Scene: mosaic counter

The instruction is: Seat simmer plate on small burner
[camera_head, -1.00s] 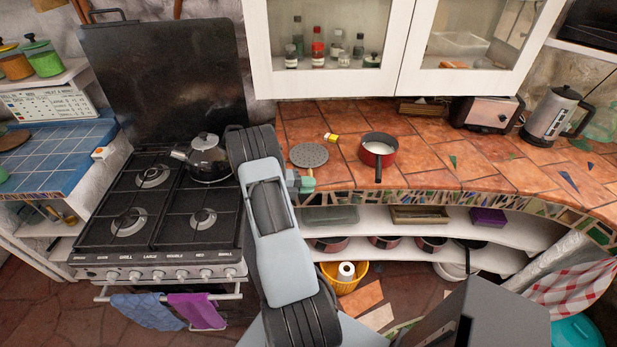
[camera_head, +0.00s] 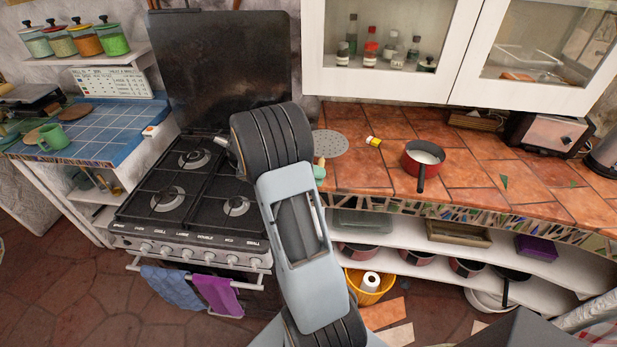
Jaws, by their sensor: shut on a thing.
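The simmer plate (camera_head: 329,143) is a round grey perforated disc with a green handle (camera_head: 319,171). It shows just right of my arm, over the counter's left end. My gripper (camera_head: 316,178) is mostly hidden behind my arm and is shut on the simmer plate by its handle end. The stove stands to the left; its front right burner (camera_head: 236,206) looks like the small one and is bare. The back left burner (camera_head: 195,158) and front left burner (camera_head: 167,197) are also bare.
A kettle (camera_head: 222,142) on the back right of the stove is mostly hidden by my arm. A red pan (camera_head: 422,166) and a small yellow item (camera_head: 374,141) are on the tiled counter (camera_head: 370,178). White cabinets (camera_head: 395,88) hang above. Towels (camera_head: 217,294) hang on the stove rail.

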